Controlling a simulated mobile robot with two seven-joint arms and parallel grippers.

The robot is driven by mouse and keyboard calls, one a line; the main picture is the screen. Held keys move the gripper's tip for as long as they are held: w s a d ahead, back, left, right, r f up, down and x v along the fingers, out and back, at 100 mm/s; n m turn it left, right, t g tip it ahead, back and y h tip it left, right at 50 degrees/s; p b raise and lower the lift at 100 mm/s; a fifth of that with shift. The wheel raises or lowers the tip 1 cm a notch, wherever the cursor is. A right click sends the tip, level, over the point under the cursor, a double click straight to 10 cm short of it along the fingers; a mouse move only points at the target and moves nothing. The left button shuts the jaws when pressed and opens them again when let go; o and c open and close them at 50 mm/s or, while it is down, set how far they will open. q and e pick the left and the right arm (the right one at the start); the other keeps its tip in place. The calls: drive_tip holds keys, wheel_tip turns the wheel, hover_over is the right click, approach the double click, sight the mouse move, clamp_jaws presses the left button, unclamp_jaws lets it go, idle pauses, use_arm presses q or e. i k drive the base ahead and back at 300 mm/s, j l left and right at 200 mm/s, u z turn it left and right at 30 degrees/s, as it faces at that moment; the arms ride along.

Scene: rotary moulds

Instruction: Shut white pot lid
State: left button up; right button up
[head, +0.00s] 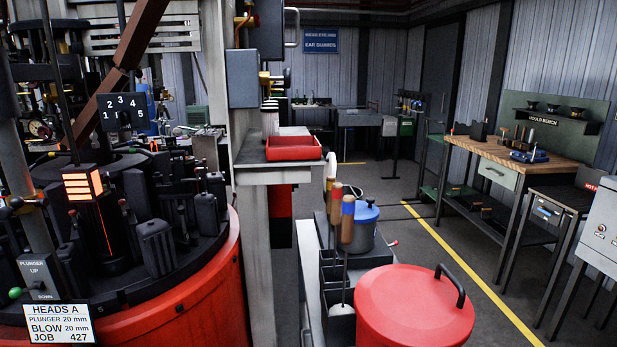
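No pot in the head view is plainly the white pot. A dark round rim (351,191), perhaps an open pot mouth, shows behind the blue-lidded pot, mostly hidden. A pale upright piece (331,171) stands at its left; I cannot tell whether it is a raised lid. The grey pot (360,238) in front has a blue lid (366,212) lying on it. Neither of my grippers is in view.
A large red lid (414,305) with a black handle is close in front. Wooden-handled brushes (347,222) stand in dark bins on the narrow bench. A red tray (293,148) sits on a ledge. The red machine (195,290) fills the left.

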sight(330, 168)
drive_tip(key=i+j+z, duration=0.2)
drive_tip(key=j+z, duration=0.15)
drive_tip(key=j, duration=0.2)
drive_tip(key=i+j, duration=0.2)
drive_tip(key=i+j+z, duration=0.1)
drive_tip(key=j, duration=0.35)
drive_tip(key=i+j+z, duration=0.1)
drive_tip(key=i+j, duration=0.35)
drive_tip(key=j, duration=0.25)
